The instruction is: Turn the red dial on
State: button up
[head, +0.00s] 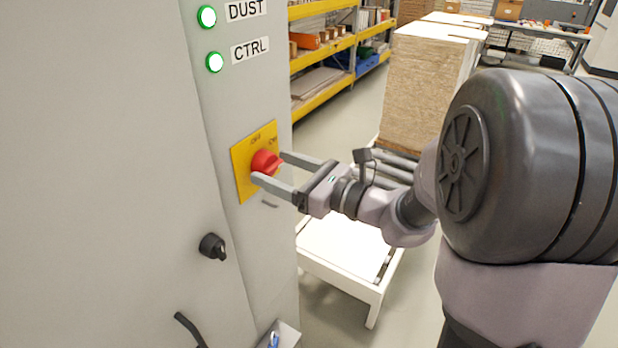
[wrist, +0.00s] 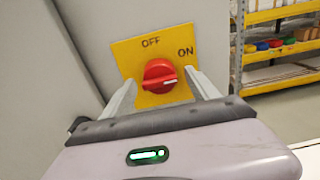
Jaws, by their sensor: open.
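The red dial (head: 265,163) sits on a yellow plate (head: 241,173) on the side of a grey cabinet. In the wrist view the dial (wrist: 160,76) shows a white mark at its right side, and the yellow plate (wrist: 126,52) reads OFF above the dial and ON at the upper right. My gripper (head: 268,167) is open, with one finger on each side of the dial. In the wrist view the fingers of my gripper (wrist: 160,82) flank the dial. I cannot tell whether they touch it.
A green lamp labelled DUST (head: 207,16) and one labelled CTRL (head: 215,62) are lit above the plate. A black knob (head: 212,246) is lower on the cabinet. A white low table (head: 345,262) stands below my arm. Stacked boards (head: 425,90) and yellow shelves (head: 322,95) are behind.

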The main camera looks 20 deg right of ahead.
jog(key=v, duration=1.6)
